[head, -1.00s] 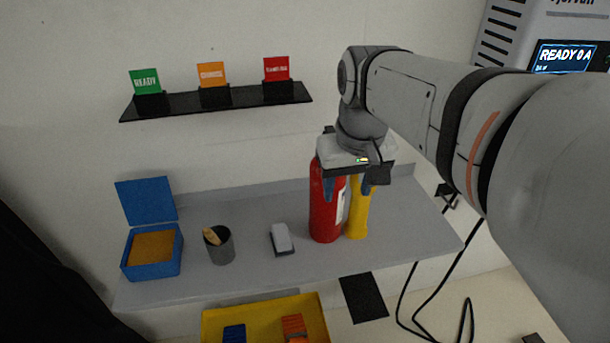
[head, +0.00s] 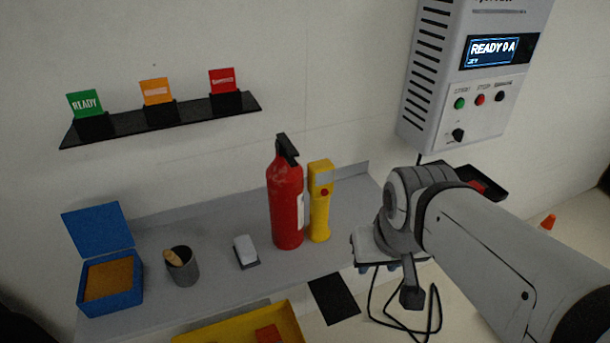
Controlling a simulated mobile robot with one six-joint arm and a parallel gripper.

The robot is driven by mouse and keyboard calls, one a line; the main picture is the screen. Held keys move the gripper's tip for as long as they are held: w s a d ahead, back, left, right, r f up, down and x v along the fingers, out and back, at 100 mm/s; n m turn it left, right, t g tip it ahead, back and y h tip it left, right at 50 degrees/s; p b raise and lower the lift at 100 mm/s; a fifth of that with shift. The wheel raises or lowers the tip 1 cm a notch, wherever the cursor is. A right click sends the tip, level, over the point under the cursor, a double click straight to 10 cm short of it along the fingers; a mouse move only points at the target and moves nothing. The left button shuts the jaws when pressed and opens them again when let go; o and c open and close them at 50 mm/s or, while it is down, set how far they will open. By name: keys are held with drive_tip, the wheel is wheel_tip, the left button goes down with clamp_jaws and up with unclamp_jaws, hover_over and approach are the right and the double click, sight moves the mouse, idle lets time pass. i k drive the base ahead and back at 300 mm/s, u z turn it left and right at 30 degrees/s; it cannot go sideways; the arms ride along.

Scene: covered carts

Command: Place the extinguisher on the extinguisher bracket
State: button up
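The red extinguisher (head: 286,205) stands upright on the grey shelf (head: 215,285), its black handle on top. It is right beside a yellow device with a red button (head: 320,205). My gripper (head: 380,267) is to the right of both, off the shelf's right end, pointing down. Its bluish fingertips are apart with nothing seen between them; the arm partly hides them. I cannot identify the extinguisher bracket for certain. A black holder with something red in it (head: 488,182) shows partly behind my arm, under the wall box.
On the shelf are an open blue box (head: 110,282), a grey cup (head: 182,268) and a white-and-black block (head: 246,252). A yellow tray (head: 285,318) is below. A wall box with a screen (head: 470,75) is upper right. Black cables (head: 433,320) hang near my gripper.

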sight(341, 308)
drive_tip(key=z, duration=1)
drive_tip(key=k, duration=1.7)
drive_tip(key=u, duration=1.35)
drive_tip(key=i, duration=1.5)
drive_tip(key=u, duration=0.1)
